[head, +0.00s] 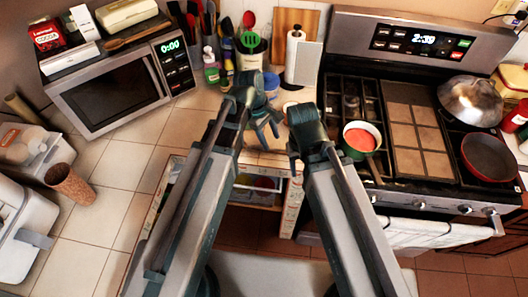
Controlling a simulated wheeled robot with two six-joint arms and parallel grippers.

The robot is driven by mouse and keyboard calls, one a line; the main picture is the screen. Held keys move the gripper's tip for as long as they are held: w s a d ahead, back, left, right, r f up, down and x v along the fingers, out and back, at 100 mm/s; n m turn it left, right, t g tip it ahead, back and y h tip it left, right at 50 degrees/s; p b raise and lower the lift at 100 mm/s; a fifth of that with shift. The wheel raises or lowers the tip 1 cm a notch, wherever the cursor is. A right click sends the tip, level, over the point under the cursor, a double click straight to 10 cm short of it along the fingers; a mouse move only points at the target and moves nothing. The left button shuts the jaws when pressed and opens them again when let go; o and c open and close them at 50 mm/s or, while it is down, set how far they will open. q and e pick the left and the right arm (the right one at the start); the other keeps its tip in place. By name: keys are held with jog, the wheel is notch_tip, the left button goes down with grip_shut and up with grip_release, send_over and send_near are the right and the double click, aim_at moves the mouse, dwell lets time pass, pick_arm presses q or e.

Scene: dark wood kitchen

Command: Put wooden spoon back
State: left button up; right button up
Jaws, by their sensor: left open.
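A wooden spoon (138,36) lies on top of the microwave (108,94) at the upper left, near its front edge. My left gripper (268,131) is open and empty over the counter's front part, well to the right of the wooden spoon. My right gripper (294,161) is just right of it, pointing away from me; its fingers are mostly hidden by its own body.
A box (48,36) and a cream container (126,12) also stand on the microwave. A paper towel roll (296,58) stands beside the stove. A pot with red contents (360,136) sits on the stove.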

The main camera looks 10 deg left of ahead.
pick_arm(q)
jog(key=s+a+m+y, duration=0.1)
jog(key=s+m+y, duration=0.3)
jog(key=s+m, duration=0.5)
jog(key=m, duration=0.6)
jog(key=shift+s+a+f+y, duration=0.3)
jog(key=shift+s+f, duration=0.05)
